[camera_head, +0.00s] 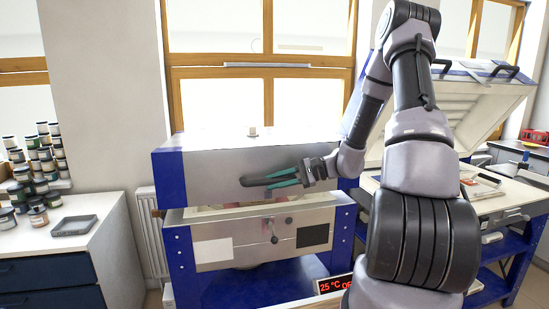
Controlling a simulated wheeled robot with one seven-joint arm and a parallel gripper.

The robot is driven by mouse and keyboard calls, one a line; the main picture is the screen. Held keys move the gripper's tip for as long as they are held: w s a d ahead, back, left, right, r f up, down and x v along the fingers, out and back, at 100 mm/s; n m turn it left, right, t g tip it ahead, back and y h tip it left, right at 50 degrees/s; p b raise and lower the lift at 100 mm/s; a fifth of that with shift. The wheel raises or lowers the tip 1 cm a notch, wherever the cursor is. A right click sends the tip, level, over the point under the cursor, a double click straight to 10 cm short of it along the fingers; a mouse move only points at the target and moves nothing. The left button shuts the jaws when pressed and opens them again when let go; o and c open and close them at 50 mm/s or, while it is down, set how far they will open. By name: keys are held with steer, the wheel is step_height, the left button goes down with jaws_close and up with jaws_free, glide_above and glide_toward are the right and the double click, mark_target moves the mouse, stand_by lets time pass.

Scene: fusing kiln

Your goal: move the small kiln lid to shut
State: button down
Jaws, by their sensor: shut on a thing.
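The small kiln stands in the middle of the head view, with a metal and blue lid (207,172) above a metal body (255,232). The lid is low over the body, with a narrow gap between them where a pale interior shows. A dark handle (252,181) runs across the lid's front. My gripper (282,179), with teal fingers, comes in from the right and is shut on this handle.
A larger kiln (480,105) with a raised lid stands at the right behind my arm. A white cabinet (100,235) at the left holds stacked jars (45,160) and a grey tray (73,226). A red temperature display (334,284) shows at the bottom.

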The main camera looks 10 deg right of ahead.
step_height(320, 180, down, 7)
steer(key=s, duration=0.1)
steer(key=shift+s, duration=0.2)
steer(key=shift+f, duration=0.15)
steer(key=c, duration=0.7)
jaws_free()
steer(key=shift+w, duration=0.1)
steer(key=shift+d, duration=0.1)
steer(key=v, duration=1)
steer(key=shift+d+r, duration=0.2)
steer(key=shift+d, duration=0.15)
